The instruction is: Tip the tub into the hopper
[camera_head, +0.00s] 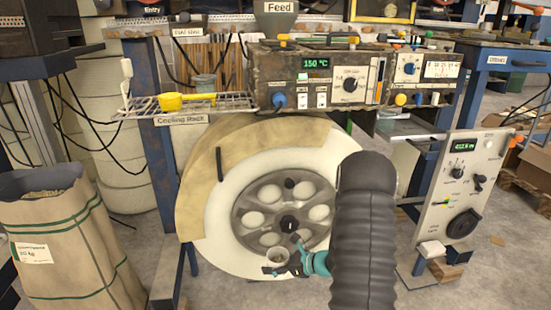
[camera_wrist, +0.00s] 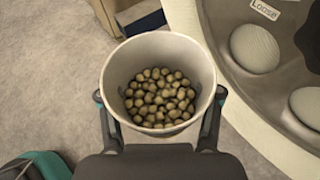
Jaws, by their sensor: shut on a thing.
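The tub (camera_wrist: 122,72) is a small whitish cup holding many brownish pellets. In the wrist view I look down into it, and its rim faces up. My gripper (camera_wrist: 160,98) is shut on the tub, one finger on each side. In the head view the tub (camera_head: 277,255) is low, in front of the big white wheel, with my gripper (camera_head: 278,268) around it. The hopper (camera_head: 279,24) is a grey-green funnel labelled Feed on top of the machine, far above the tub. Its inside is hidden.
The machine (camera_head: 320,72) reads 150 °C. A cooling rack (camera_head: 215,103) with a yellow scoop (camera_head: 187,101) is at its left. The large wheel (camera_head: 225,225) stands below. A sack (camera_head: 75,235) stands at left, a control panel (camera_head: 462,185) at right.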

